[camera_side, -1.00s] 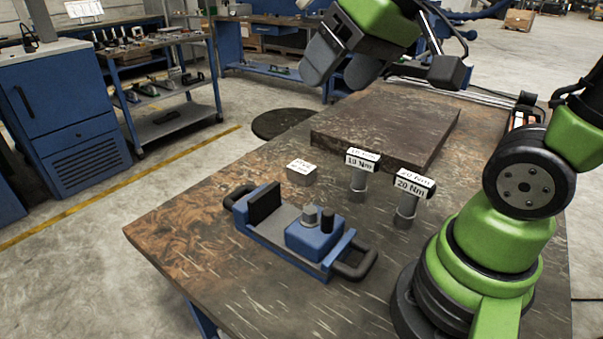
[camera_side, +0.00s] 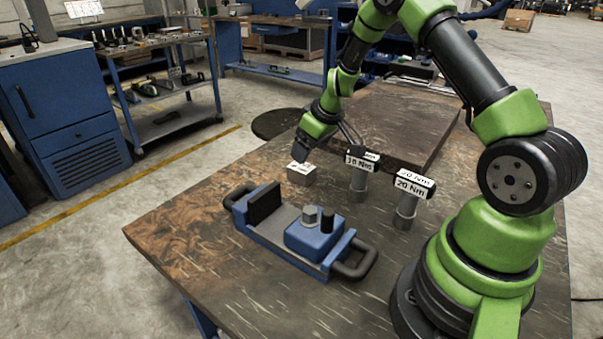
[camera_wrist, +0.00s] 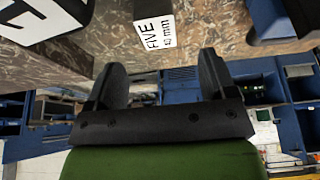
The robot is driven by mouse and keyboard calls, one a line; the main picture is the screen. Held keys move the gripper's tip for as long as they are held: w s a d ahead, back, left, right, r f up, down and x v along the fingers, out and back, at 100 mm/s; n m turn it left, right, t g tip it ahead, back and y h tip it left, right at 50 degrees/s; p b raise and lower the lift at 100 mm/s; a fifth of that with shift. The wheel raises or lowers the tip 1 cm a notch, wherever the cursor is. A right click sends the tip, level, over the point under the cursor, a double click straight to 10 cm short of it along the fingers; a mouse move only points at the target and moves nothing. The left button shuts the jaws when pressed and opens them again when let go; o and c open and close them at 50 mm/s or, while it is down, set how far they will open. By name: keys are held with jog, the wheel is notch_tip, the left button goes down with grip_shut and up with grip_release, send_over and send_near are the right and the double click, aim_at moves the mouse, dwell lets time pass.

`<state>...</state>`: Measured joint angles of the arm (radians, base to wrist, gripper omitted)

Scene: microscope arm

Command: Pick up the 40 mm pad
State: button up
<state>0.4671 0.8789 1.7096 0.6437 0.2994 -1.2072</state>
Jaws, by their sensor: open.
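The pad is a small grey metal block (camera_side: 301,174) with a white label on top, standing on the wooden workbench (camera_side: 190,230) in the side view. My gripper (camera_side: 301,156) is just above and behind the block, pointing down and to the left. In the wrist view my gripper (camera_wrist: 161,72) has its two dark fingers wide apart, with the label seen beyond the gap between them. Nothing is held.
A 10 Nm labelled post (camera_side: 358,182) stands close right of the block, and a 20 Nm one (camera_side: 405,208) farther right. A blue fixture with black handles (camera_side: 312,243) lies in front. A dark raised slab (camera_side: 400,125) is behind. The bench's left front is clear.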

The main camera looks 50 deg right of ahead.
aim_at(302, 168)
jog(key=shift+d+x, duration=0.2)
jog(key=shift+x, duration=3.8)
jog(key=c, duration=1.3)
grip_shut()
jog(key=shift+r, duration=0.2)
